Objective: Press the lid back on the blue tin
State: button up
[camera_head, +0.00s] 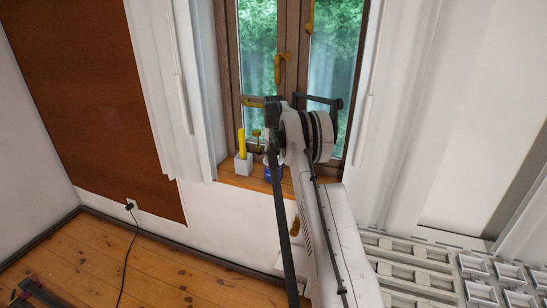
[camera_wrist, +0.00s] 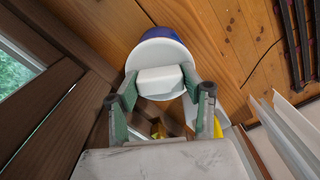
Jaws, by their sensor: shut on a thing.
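The blue tin (camera_head: 267,172) stands on the wooden window sill, mostly hidden behind my arm in the head view. In the wrist view its blue side (camera_wrist: 150,33) shows past the edge of a round white lid (camera_wrist: 158,52). The lid has a white block-shaped knob (camera_wrist: 160,82). My gripper (camera_wrist: 161,84) is shut on this knob, one finger on each side. The lid overlaps the tin in this view; I cannot tell whether it touches the rim or is seated. In the head view my gripper is hidden behind my arm.
A white holder (camera_head: 243,167) with a tall yellow thing (camera_head: 241,143) stands left of the tin on the sill (camera_head: 230,180). The wooden window frame (camera_head: 227,60) with its brass handle (camera_head: 280,68) rises behind. White curtains hang at both sides.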

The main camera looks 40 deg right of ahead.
dwell(0.4)
jog(key=o, duration=1.4)
jog(key=shift+o, duration=0.2)
jog(key=shift+r+p, duration=1.05)
jog(key=shift+r, duration=2.5)
grip_shut()
jog(key=shift+f+b, duration=1.55)
jog(key=shift+f, duration=1.2)
